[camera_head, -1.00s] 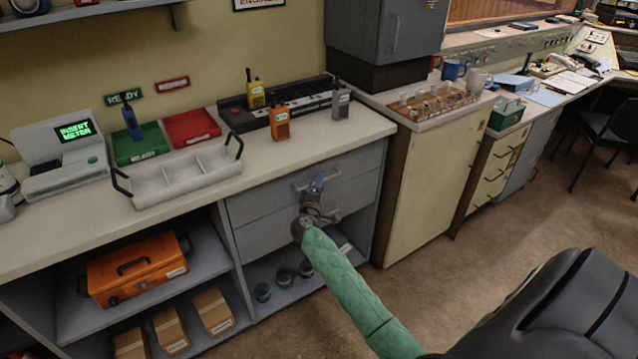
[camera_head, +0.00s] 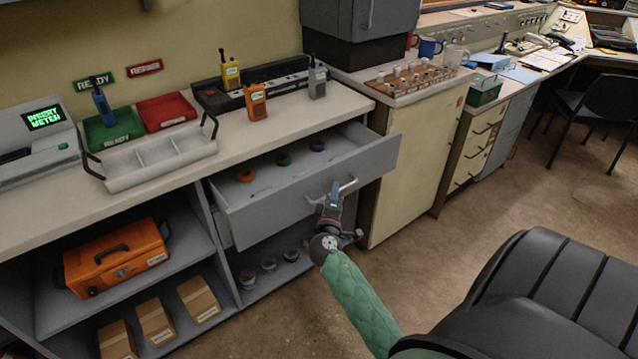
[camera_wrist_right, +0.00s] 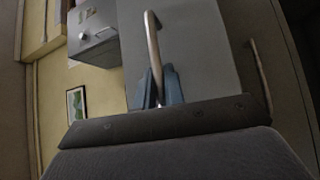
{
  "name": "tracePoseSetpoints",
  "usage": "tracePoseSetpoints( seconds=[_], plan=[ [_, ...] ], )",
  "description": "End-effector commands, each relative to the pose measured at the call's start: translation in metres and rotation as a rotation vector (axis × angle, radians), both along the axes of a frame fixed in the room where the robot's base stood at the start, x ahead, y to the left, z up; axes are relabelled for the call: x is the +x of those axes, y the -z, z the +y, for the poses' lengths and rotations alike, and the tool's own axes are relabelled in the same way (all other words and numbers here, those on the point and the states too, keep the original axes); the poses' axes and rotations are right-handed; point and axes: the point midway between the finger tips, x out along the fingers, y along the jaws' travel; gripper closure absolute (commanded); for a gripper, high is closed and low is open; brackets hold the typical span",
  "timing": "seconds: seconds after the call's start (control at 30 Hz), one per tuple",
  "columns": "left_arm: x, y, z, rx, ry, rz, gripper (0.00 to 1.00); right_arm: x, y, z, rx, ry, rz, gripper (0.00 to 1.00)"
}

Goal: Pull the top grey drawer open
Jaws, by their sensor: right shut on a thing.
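The top grey drawer (camera_head: 290,197) stands open under the counter, pulled well out toward me. Inside it lie an orange ring (camera_head: 245,176), a green ring (camera_head: 284,160) and a purple ring (camera_head: 317,145). My right gripper (camera_head: 335,190) is at the drawer's bar handle (camera_head: 348,184), shut on it. In the right wrist view the blue-grey fingers (camera_wrist_right: 160,88) close around the handle (camera_wrist_right: 152,45), against the grey drawer front. My left gripper is not in view.
A lower grey drawer lies partly hidden beneath the top one. A black chair (camera_head: 510,290) stands at the lower right. A cream cabinet (camera_head: 415,165) stands right of the drawers. The counter holds a white divided tray (camera_head: 150,160) and radios. An orange case (camera_head: 117,257) sits on the left shelf.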

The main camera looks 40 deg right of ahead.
Motion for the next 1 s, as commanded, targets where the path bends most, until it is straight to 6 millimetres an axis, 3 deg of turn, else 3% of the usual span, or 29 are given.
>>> tracePoseSetpoints(
  seconds=[0.2, 0.43, 0.67, 1.0],
  plan=[
    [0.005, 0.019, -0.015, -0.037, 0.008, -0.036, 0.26, -0.055, 0.004, 0.003, 0.002, 0.000, 0.002, 1.00],
    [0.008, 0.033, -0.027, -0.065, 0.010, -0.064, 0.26, -0.092, 0.004, 0.004, 0.002, 0.000, 0.002, 1.00],
    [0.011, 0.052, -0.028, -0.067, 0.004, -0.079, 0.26, -0.109, 0.002, 0.005, 0.001, -0.001, 0.001, 1.00],
    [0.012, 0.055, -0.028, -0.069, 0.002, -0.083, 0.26, -0.111, 0.001, 0.005, 0.002, -0.002, 0.001, 1.00]
  ],
)
